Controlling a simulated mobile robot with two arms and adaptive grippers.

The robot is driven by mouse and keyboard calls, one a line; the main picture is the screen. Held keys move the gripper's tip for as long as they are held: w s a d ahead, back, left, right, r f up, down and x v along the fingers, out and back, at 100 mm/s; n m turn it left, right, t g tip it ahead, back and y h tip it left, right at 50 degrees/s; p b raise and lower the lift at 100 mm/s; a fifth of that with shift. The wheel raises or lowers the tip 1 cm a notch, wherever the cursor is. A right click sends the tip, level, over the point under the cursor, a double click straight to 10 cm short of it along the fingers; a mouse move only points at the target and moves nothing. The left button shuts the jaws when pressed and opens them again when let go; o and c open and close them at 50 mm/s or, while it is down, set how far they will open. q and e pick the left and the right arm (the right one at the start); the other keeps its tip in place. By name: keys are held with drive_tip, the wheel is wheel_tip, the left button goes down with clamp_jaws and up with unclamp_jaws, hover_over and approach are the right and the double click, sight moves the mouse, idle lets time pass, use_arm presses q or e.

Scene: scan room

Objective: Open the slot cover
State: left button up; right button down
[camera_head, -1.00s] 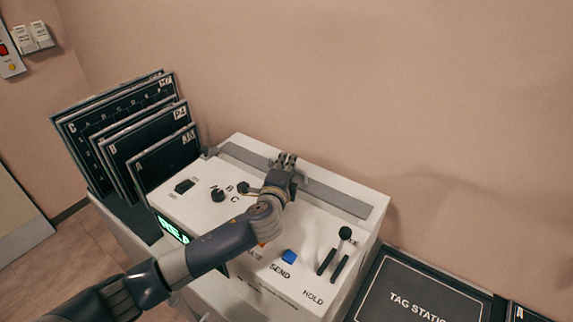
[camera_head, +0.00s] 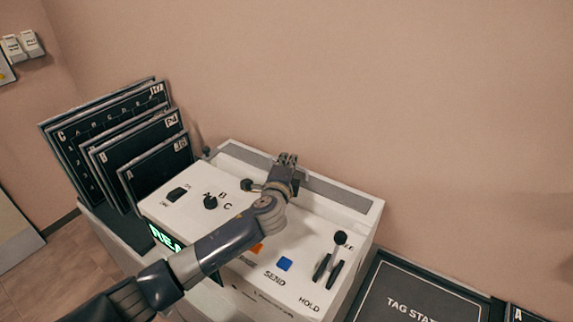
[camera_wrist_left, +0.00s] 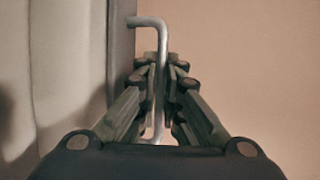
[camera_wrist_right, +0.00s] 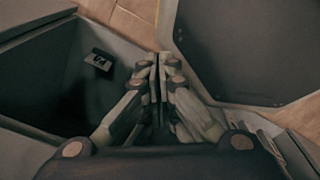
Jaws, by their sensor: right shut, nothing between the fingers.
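The grey slot cover (camera_head: 335,193) is a long strip along the back of the white machine's top. It looks flat and closed in the head view. Its bent metal handle (camera_wrist_left: 161,45) shows in the left wrist view, standing off the grey edge. My left gripper (camera_head: 287,160) is at the middle of the cover. In the left wrist view its fingers (camera_wrist_left: 165,72) are shut around the handle bar. The grip hides the handle in the head view. My right gripper (camera_wrist_right: 158,70) is shut and empty, away from the cover and outside the head view.
The white machine (camera_head: 235,268) carries a black knob (camera_head: 210,202), a blue SEND button (camera_head: 285,264) and a black lever (camera_head: 340,238). Dark panels (camera_head: 155,165) stand at its left. A TAG STATION board (camera_head: 400,292) lies at right. The wall is close behind.

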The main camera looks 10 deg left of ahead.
use_arm(q)
drive_tip(key=shift+o, duration=0.6)
drive_tip(key=s, duration=0.4)
drive_tip(key=s+r, duration=0.1)
drive_tip(key=s, duration=0.3)
drive_tip(key=s+r, duration=0.1)
drive_tip(key=s, duration=0.2)
drive_tip(key=shift+s, duration=0.4)
